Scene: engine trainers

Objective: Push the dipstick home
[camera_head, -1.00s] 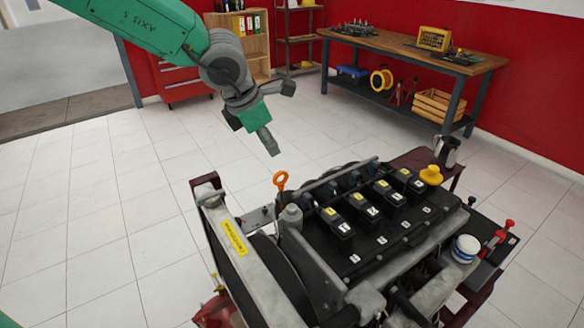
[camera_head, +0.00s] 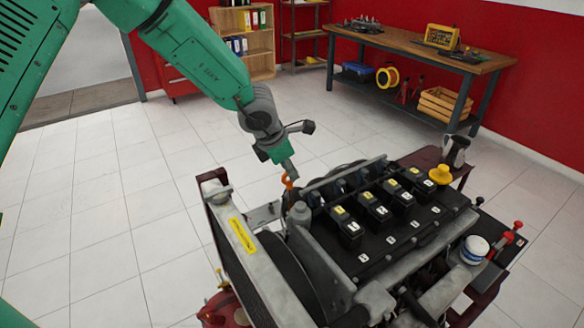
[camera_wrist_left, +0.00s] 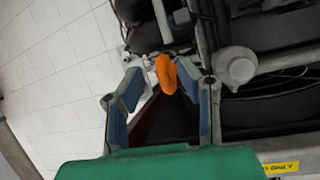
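The dipstick's orange ring handle (camera_head: 287,181) stands up at the far left corner of the black engine (camera_head: 385,232). My right gripper is not in view.
A grey cap (camera_head: 299,212) stands close beside the dipstick. A yellow cap (camera_head: 440,174), a white-and-blue cap (camera_head: 474,249) and a jug (camera_head: 455,150) are farther right. A workbench (camera_head: 430,55) stands at the back.

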